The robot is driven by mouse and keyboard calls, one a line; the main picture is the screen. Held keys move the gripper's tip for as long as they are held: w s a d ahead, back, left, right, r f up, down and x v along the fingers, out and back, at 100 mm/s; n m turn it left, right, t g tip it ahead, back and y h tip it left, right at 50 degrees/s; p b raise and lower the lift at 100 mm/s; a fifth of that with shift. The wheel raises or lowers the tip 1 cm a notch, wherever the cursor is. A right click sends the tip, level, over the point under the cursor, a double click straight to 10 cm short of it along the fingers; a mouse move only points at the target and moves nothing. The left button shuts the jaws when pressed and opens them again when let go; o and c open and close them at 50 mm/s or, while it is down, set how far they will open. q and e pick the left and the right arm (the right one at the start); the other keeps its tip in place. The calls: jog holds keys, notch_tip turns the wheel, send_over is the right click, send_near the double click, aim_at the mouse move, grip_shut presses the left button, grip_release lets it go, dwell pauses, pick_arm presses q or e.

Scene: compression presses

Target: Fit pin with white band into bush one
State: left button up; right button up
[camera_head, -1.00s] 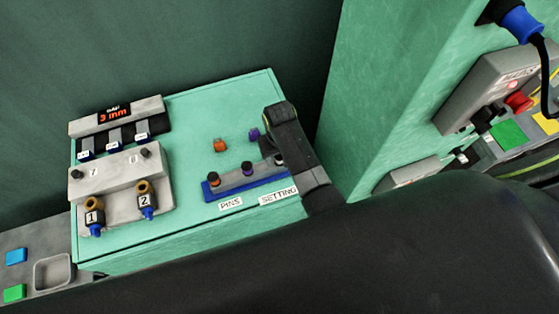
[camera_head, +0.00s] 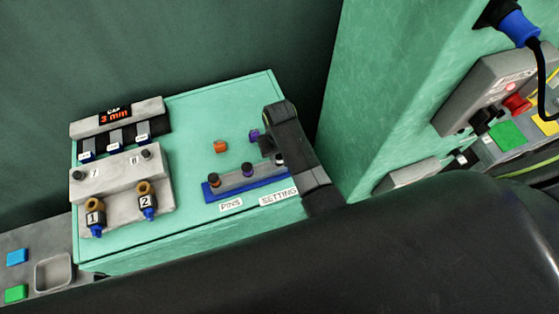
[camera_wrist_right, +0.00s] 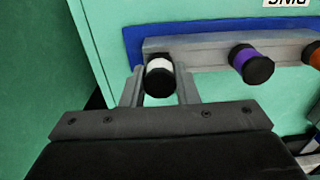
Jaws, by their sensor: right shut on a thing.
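The pin with the white band (camera_wrist_right: 159,78) has a black end and sits at the end of the grey pin rack (camera_wrist_right: 195,48) in the right wrist view. My right gripper (camera_wrist_right: 160,88) is shut on it, one finger on each side. In the head view, my right gripper (camera_head: 272,147) is at the right end of the rack and partly hides this pin. Bush one (camera_head: 95,206) is a brass ring by the label 1, at the front left of the grey block (camera_head: 122,180). My left gripper is not in view.
Pins with a purple band (camera_head: 247,169) and an orange band (camera_head: 214,180) stand in the same rack. Bush two (camera_head: 145,188) is beside bush one. A green wall (camera_head: 390,90) rises to the right.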

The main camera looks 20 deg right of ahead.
jog(key=shift+r+p, duration=0.35)
jog(key=shift+r, duration=1.5)
jog(key=shift+r, duration=1.95)
